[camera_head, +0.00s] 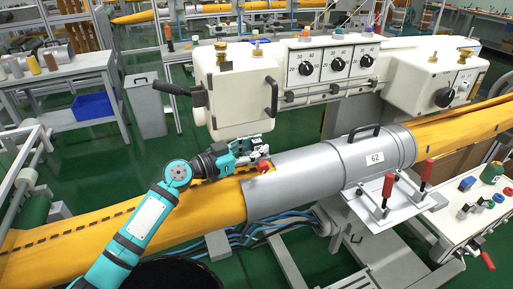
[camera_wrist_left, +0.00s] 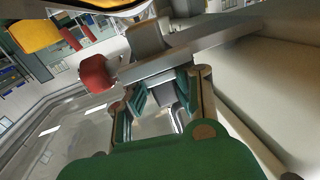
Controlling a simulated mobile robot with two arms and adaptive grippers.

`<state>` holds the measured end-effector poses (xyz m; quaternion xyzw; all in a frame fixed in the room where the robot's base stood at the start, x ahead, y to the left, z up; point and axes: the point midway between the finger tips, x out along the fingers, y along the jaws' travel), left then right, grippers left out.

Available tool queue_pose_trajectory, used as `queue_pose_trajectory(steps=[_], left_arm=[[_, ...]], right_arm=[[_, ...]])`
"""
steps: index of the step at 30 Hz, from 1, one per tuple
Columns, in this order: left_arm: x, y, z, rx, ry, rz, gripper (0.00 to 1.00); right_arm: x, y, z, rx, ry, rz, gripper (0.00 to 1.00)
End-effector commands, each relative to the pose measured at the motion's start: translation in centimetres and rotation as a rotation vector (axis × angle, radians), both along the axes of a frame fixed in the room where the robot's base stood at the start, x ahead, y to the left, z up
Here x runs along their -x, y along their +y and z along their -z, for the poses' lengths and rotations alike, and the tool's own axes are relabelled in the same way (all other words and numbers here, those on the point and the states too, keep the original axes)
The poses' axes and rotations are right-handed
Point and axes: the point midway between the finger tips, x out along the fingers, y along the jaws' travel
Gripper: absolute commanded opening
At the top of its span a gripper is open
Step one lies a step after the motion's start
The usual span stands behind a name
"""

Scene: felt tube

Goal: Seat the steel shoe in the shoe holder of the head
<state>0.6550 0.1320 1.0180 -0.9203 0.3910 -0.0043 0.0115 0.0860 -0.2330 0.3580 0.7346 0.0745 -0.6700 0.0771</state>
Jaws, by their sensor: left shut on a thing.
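The head (camera_head: 230,90) is a white box with a black lever at left and a dark handle at right. My left gripper (camera_head: 252,148) is just under its lower edge, above the orange felt tube. In the left wrist view my gripper's fingers (camera_wrist_left: 164,90) are shut on a small grey metal piece (camera_wrist_left: 164,97), which looks like the steel shoe; the fingers partly hide it. A flat metal bar (camera_wrist_left: 205,45) crosses just beyond the fingertips, with a red knob (camera_wrist_left: 97,73) at its left end. Whether the shoe touches the shoe holder cannot be told. My right gripper is not in view.
A grey metal cylinder (camera_head: 300,180) encloses the tube right of my gripper. Red-handled clamps (camera_head: 387,188) stand on a plate at right. A white control box (camera_head: 425,80) is at back right. A grey bin (camera_head: 146,105) stands at left; green floor is clear beside it.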

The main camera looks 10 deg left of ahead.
Motion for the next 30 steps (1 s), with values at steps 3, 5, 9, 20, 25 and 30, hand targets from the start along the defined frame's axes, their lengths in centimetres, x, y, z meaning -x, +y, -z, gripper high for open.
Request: queue_pose_trajectory(steps=[3, 5, 9, 20, 25, 30], left_arm=[[-0.01, 0.01, -0.02, 0.000, -0.003, 0.000, 0.00], [-0.01, 0.02, 0.00, 0.000, -0.003, -0.001, 0.00], [-0.02, 0.01, 0.04, 0.000, -0.003, -0.001, 0.00], [-0.01, 0.02, 0.10, 0.001, -0.002, -0.001, 0.00], [-0.01, 0.02, 0.08, 0.001, -0.002, -0.001, 0.00], [-0.01, 0.01, 0.10, 0.000, -0.001, 0.000, 0.40]], right_arm=[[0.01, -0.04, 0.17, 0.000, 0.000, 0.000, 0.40], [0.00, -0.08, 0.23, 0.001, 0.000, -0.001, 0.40], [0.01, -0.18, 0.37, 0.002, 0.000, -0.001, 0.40], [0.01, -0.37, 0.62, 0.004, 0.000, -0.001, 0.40], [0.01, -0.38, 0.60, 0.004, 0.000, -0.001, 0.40], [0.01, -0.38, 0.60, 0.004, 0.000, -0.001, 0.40]])
